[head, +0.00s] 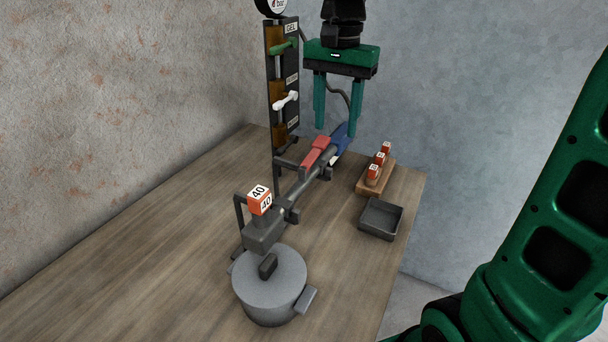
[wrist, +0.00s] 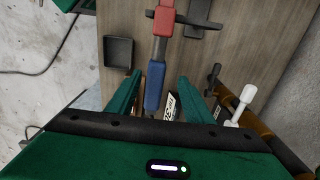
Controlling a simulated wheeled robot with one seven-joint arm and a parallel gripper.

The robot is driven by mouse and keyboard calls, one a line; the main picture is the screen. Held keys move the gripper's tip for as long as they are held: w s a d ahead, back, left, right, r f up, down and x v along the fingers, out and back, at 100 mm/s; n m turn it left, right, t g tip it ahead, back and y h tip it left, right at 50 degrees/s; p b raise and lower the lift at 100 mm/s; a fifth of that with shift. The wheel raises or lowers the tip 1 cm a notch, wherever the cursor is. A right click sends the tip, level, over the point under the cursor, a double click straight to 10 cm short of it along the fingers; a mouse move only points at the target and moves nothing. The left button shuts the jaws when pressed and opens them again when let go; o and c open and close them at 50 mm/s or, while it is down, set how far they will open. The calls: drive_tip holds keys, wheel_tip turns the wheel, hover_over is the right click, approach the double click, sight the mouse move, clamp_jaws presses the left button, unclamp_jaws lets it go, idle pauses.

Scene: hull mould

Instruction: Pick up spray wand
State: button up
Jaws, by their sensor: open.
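The spray wand is a long dark tool with a red grip (head: 316,153) and a blue handle (head: 340,140), lying on dark supports on the table. In the wrist view the blue handle (wrist: 154,86) runs up to the red grip (wrist: 164,18). My gripper (head: 338,130) is open and points down over the blue end. In the wrist view the blue handle lies between the two fingers of my gripper (wrist: 160,80), nearer the left one. Nothing is held. I cannot tell how far the fingertips are above the handle.
A dark panel (head: 283,85) with green and white levers stands close left of my gripper. A wooden rack (head: 373,187) with orange-labelled pieces and a dark tray (head: 380,219) lie to the right. A grey lidded pot (head: 270,285) and an orange "40" block (head: 260,200) are in front.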

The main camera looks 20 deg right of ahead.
sight(337, 136)
drive_tip(key=shift+s+d+f, duration=0.1)
drive_tip(key=shift+s+f, duration=0.05)
drive_tip(key=shift+f, duration=1.05)
drive_tip(key=shift+s+d+f, duration=0.1)
drive_tip(key=shift+f, duration=1.05)
drive_tip(key=c, duration=1.1)
drive_tip(key=shift+r, duration=0.15)
